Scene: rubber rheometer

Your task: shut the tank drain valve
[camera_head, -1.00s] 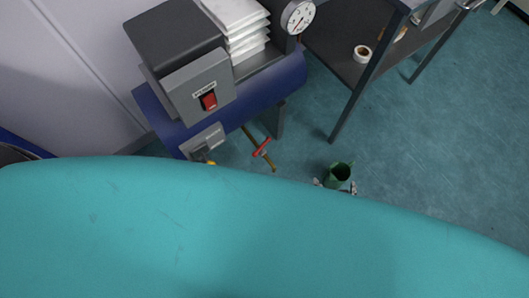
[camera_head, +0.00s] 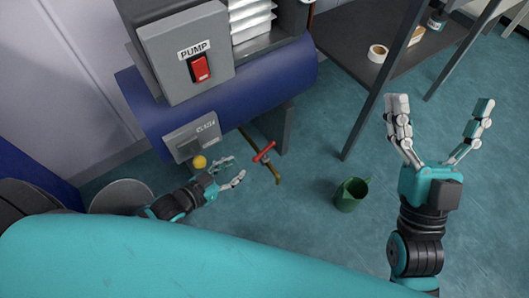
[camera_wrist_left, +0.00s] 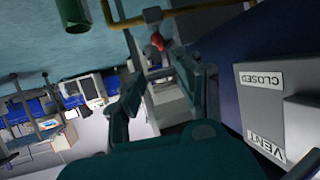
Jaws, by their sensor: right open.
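The drain valve has a red handle (camera_head: 264,152) on a brass pipe (camera_head: 275,172) low beside the blue tank (camera_head: 270,75). The red handle lies across the pipe in the head view. In the wrist view the handle (camera_wrist_left: 157,41) shows beyond my left fingers, near the brass pipe (camera_wrist_left: 185,17). My left gripper (camera_head: 236,167) is open and empty, just left of the handle and apart from it in the head view. My right gripper (camera_head: 440,105) is open and empty, raised at the right, far from the valve.
A grey box (camera_head: 193,140) with a yellow knob (camera_head: 200,162) sits on the tank's front; in the wrist view its labels read VENT and CLOSED. A pump switch (camera_head: 199,68) is above. A green jug (camera_head: 351,194) stands on the floor. A dark shelf (camera_head: 350,40) is at right.

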